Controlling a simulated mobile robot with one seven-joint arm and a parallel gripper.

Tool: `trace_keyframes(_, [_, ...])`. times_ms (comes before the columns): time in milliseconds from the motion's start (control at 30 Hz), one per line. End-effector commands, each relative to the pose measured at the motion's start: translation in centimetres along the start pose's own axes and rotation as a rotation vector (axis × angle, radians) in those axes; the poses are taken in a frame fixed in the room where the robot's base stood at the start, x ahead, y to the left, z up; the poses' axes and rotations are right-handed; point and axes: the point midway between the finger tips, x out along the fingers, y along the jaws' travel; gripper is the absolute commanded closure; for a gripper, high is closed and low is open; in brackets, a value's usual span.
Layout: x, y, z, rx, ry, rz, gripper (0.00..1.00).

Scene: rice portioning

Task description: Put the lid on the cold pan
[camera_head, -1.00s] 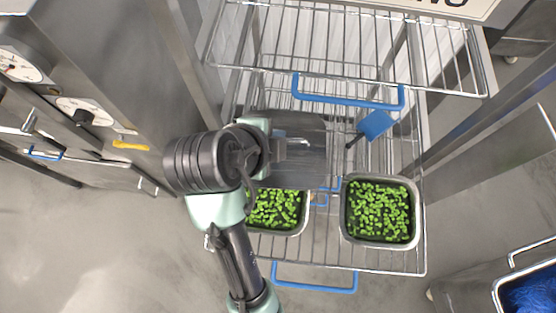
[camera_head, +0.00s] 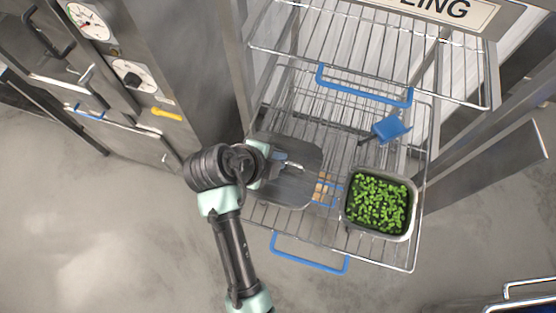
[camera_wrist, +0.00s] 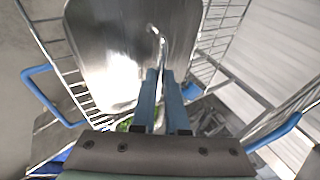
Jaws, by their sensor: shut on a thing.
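My gripper (camera_head: 282,160) is shut on the handle of a grey metal lid (camera_head: 296,188). In the wrist view the fingers (camera_wrist: 161,76) pinch the thin bent handle, and the shiny lid (camera_wrist: 110,45) fills the upper middle. In the head view the lid lies over the left part of the wire shelf and hides what is under it. A little green shows below the lid's near edge in the wrist view. An uncovered metal pan (camera_head: 412,207) of green pieces stands on the shelf to the right. I cannot tell whether the lid touches anything below.
The wire rack (camera_head: 330,252) has blue handles (camera_head: 310,262) at its front and an upper shelf above (camera_head: 370,50). A blue scoop-like tool (camera_head: 390,128) lies behind the right pan. A steel cabinet with dials (camera_head: 88,20) stands at left.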

Motion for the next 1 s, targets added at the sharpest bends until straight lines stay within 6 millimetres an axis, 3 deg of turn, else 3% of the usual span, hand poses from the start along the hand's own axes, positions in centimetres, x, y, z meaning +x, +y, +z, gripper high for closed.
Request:
trace_keyframes(200, [1.9, 1.2, 0.5, -0.001, 0.001, -0.001, 1.00])
trace_keyframes(567, [2.4, 1.5, 0.6, 0.000, 0.000, -0.001, 1.00])
trace_keyframes(600, [2.3, 1.4, 0.6, 0.000, 0.001, 0.000, 0.83])
trace_keyframes(733, [2.2, 1.4, 0.6, -0.001, 0.001, 0.000, 0.60])
trace_keyframes(1000, [2.2, 1.4, 0.6, -0.001, 0.000, 0.000, 0.58])
